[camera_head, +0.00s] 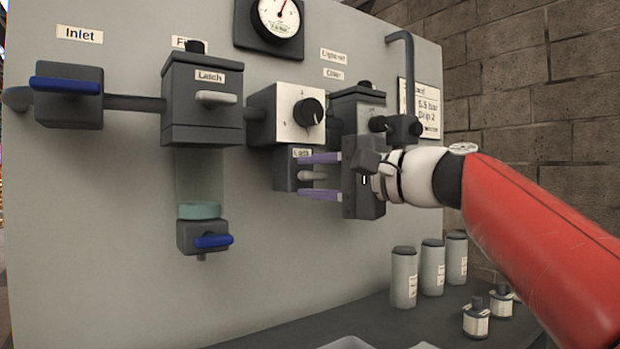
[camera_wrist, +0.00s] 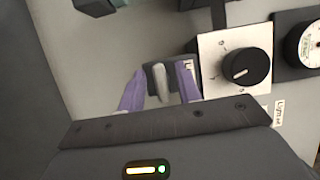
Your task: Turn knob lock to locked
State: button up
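The knob lock (camera_head: 284,170) is a small dark box with a pale lever, below the black round regulator knob (camera_head: 308,112). Its label is partly covered and hard to read. My gripper (camera_head: 304,176) is at the lock, its two purple fingers open, one above and one below the pale lever (camera_head: 313,176). In the wrist view the lever (camera_wrist: 161,82) stands between the fingers of my gripper (camera_wrist: 160,88), with a gap on both sides. In the head view the lever lies about sideways, pointing outward from the box. The black knob (camera_wrist: 240,68) also shows there beside the right finger.
A filter housing (camera_head: 200,125) with a latch lever and an inlet valve (camera_head: 66,110) with a blue handle are to the left. A dark valve block (camera_head: 358,105) is close behind my gripper. Several grey canisters (camera_head: 432,268) stand on the bench below.

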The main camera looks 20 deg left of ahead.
jog(key=v, duration=0.7)
jog(key=shift+b, duration=0.45)
